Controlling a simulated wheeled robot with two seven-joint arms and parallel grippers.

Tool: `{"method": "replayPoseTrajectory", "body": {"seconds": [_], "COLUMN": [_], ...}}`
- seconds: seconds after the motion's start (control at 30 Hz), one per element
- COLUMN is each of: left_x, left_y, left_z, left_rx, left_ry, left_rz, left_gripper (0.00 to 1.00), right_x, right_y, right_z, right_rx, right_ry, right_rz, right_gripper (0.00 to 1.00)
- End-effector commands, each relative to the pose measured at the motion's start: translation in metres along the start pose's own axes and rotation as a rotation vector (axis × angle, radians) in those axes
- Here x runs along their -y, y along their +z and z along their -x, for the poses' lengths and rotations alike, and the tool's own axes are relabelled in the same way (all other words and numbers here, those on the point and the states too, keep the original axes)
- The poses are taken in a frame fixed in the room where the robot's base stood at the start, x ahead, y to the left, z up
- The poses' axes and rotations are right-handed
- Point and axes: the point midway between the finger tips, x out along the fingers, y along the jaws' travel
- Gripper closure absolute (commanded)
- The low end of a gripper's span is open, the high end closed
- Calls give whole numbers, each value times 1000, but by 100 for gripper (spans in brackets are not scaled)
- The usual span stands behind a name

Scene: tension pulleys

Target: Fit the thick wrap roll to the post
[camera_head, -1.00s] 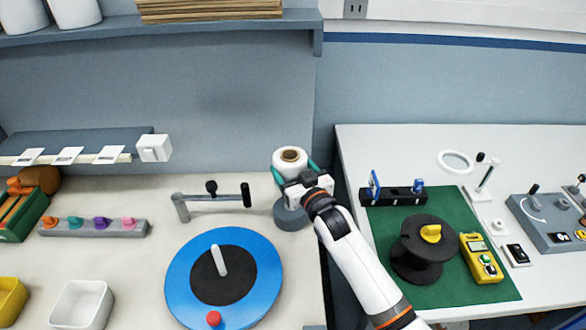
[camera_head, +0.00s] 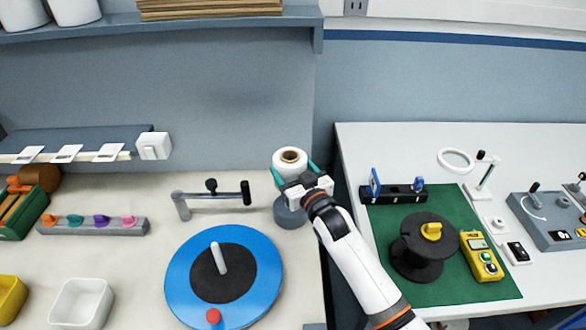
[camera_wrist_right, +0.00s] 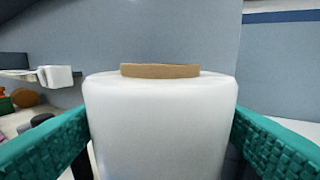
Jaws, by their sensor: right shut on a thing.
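The thick wrap roll (camera_head: 291,166) is white with a brown cardboard core, and it is upright. My right gripper (camera_head: 296,175) is shut on it, with teal fingers on either side. In the right wrist view the roll (camera_wrist_right: 160,125) fills the middle between the fingers. A grey round base (camera_head: 289,212) shows below the gripper; I cannot tell whether the roll touches it. A white post (camera_head: 218,259) stands on the black centre of a blue turntable (camera_head: 265,285), to the left of the gripper and apart from the roll. My left gripper is out of view.
A grey bracket with black knobs (camera_head: 212,198) stands between the turntable and the back wall. A red knob (camera_head: 213,316) sits on the turntable's front rim. On the right table are a black spool (camera_head: 424,250) and a yellow device (camera_head: 482,258) on a green mat.

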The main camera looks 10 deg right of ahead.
Motion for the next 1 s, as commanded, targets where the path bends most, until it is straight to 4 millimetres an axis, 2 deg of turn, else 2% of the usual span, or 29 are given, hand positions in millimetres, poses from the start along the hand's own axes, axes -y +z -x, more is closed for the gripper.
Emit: {"method": "replayPoseTrajectory", "body": {"seconds": [0.53, 1.0], "left_x": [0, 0], "left_y": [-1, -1], "left_z": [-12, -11], "left_rx": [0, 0], "left_ry": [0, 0], "left_rz": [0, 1], "left_gripper": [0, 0], "right_x": [0, 0], "right_y": [-18, -18], "right_z": [0, 0], "right_rx": [3, 4], "right_ry": [0, 0], "right_rz": [0, 0], "right_gripper": [60, 60]}}
